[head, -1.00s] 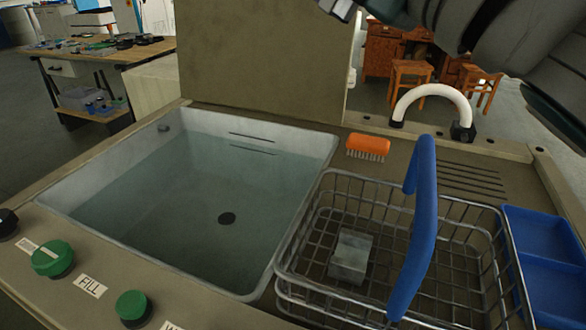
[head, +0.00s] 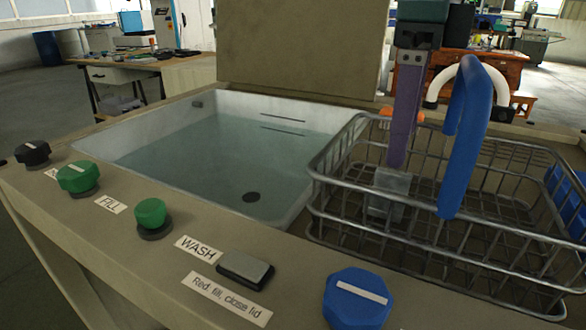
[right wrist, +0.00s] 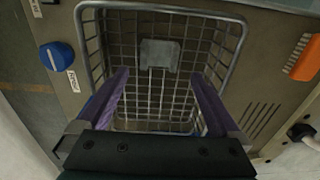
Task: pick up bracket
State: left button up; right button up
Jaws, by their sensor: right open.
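The bracket (head: 390,186) is a small pale grey metal piece inside the wire basket (head: 530,257), towards its left side. It also shows in the right wrist view (right wrist: 159,55), near the far side of the basket. My right gripper (head: 399,163) points down into the basket, its purple fingers seen edge-on beside or just behind the bracket's top. In the right wrist view the fingers (right wrist: 158,76) are wide apart, with the bracket ahead between their lines and nothing gripped. Contact cannot be told. My left gripper is not in view.
The basket's blue handle (head: 464,140) stands upright, close right of my right gripper. A water-filled basin (head: 215,165) lies to the left. An orange brush (right wrist: 305,60), a blue tray (head: 567,195) and a white curved pipe (head: 440,84) are nearby. Knobs (head: 357,300) line the front edge.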

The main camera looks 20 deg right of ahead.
aim_at(390, 182)
notch_tip(390, 182, down, 8)
jog(key=shift+a+r, duration=0.1)
dwell(0.4)
jog(key=shift+w+r, duration=0.1)
grip_shut()
dwell(0.5)
